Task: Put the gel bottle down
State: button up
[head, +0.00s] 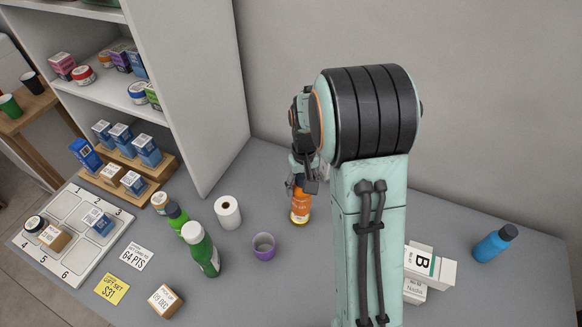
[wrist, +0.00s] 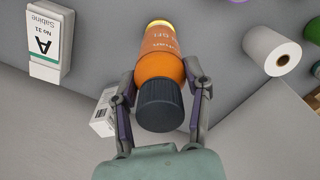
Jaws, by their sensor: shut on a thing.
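The gel bottle (head: 300,206) is orange with a yellow base. In the wrist view the bottle (wrist: 163,53) shows its black cap toward the camera and its yellow base at the far end. My gripper (wrist: 160,82) is shut on it, with one finger on each side of the body. In the head view my gripper (head: 305,182) is at the upper part of the bottle, which looks about upright. The base is close to the grey counter (head: 330,238); I cannot tell whether it touches.
A white paper roll (head: 228,212), a purple cup (head: 263,247) and green bottles (head: 201,250) stand left of my gripper. A box marked A (wrist: 44,45) stands near it in the wrist view. Box B (head: 424,262) and a blue bottle (head: 495,243) are right of my arm.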

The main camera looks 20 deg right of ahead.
aim_at(301, 194)
jog(key=shift+w+f, duration=0.25)
jog(key=shift+f, duration=0.1)
jog(key=shift+w+f, duration=0.15)
jog(key=shift+f, duration=1.55)
jog(key=o, duration=1.2)
jog(key=shift+f, duration=0.1)
